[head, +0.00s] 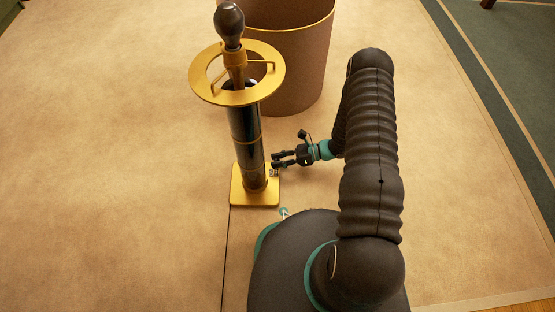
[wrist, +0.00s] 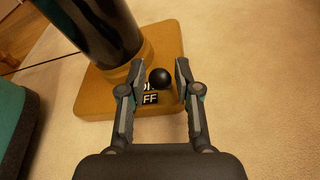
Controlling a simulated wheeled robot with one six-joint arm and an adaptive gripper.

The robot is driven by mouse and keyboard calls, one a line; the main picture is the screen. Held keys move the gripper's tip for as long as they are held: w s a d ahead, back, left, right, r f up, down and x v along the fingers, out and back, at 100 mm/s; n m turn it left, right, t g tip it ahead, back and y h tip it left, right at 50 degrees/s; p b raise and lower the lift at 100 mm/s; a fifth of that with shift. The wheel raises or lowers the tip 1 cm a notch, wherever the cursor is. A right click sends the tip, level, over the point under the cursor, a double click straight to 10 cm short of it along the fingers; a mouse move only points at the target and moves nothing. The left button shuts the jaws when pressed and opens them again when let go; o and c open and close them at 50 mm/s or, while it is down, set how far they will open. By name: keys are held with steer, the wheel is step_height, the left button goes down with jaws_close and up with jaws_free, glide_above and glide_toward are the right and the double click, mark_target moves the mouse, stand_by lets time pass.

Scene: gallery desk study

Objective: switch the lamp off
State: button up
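The lamp has a dark post (head: 245,135) on a square gold base (head: 254,198), with a gold ring (head: 203,88) and a dark, bulb-shaped top (head: 229,22). In the wrist view, a black ball knob (wrist: 160,78) stands over the gold base (wrist: 95,100). Beside it is a dark label (wrist: 150,98) with white letters; "FF" is readable and the line above is partly hidden. My gripper (head: 277,160) is low at the right of the post. In the wrist view, my gripper (wrist: 158,68) is open, with a finger on each side of the knob and visible gaps.
A large brown bin (head: 295,60) with a gold rim stands behind the lamp, to its right. A thin dark cord (head: 226,250) runs from the base across the beige carpet (head: 110,170). The carpet left of the lamp is clear.

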steer(key=v, duration=1.1)
steer(key=shift+d+r, duration=0.1)
steer(key=shift+d, duration=0.25)
